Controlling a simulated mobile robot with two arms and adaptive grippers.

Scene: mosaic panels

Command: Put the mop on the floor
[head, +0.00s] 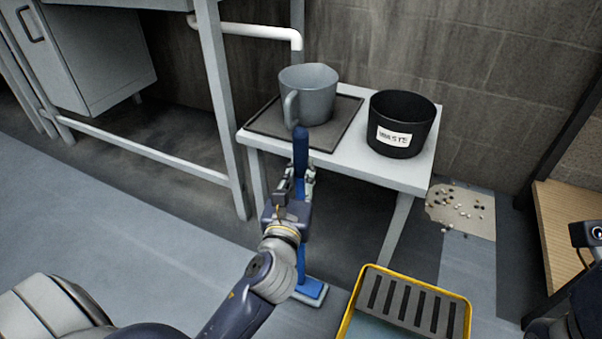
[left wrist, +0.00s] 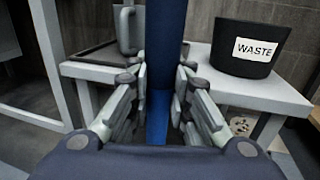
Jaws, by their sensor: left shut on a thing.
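The blue mop (head: 301,147) stands upright in front of the small white table, with its flat blue head (head: 311,292) low down at the floor. I cannot tell whether the head touches the floor. My left gripper (head: 299,181) is shut on the mop's handle, below its top end. In the left wrist view the handle (left wrist: 165,35) runs upright between the two fingers (left wrist: 160,88). My left wrist hides part of the handle in the head view. My right gripper's fingers are not in view.
The white table (head: 413,173) holds a grey mug (head: 312,98) on a dark tray (head: 262,122) and a black waste bin (head: 403,112). A yellow-rimmed basin (head: 354,307) stands right of the mop head. Small pebbles (head: 462,208) lie on the floor. Open floor (head: 130,220) spreads left.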

